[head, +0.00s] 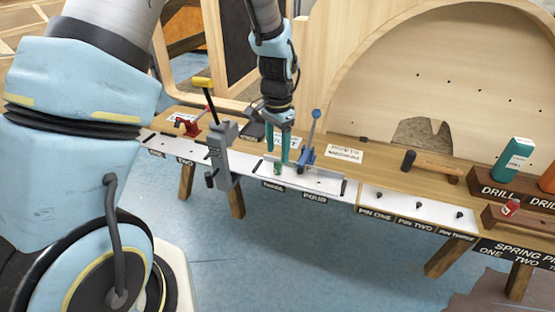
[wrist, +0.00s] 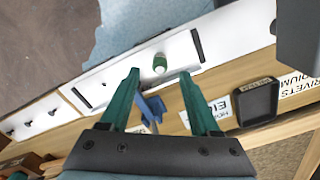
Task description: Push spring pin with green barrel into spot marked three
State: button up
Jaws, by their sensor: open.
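The spring pin with the green barrel (head: 278,168) stands on the white strip just behind the label marked three (head: 273,185). In the wrist view the pin (wrist: 160,63) shows its green side and pale end, centred in front of my fingertips. My gripper (head: 284,156) points down over the strip with its green fingers apart. In the wrist view the fingers (wrist: 161,72) are open, one on each side of the pin, with a gap to it on both sides. Nothing is held. How deep the pin sits in the spot is hidden.
A blue toggle clamp (head: 307,153) stands close to the right of my gripper. A grey clamp with a yellow handle (head: 221,150) is to the left. A black tray (wrist: 258,102) lies behind the strip. A hammer (head: 432,164) and a red-barrelled pin (head: 510,208) are farther right.

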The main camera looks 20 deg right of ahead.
aim_at(278, 163)
notch_tip(278, 163, up, 7)
jog(key=shift+f+b, duration=0.15)
jog(key=shift+b, duration=0.15)
dwell(0.7)
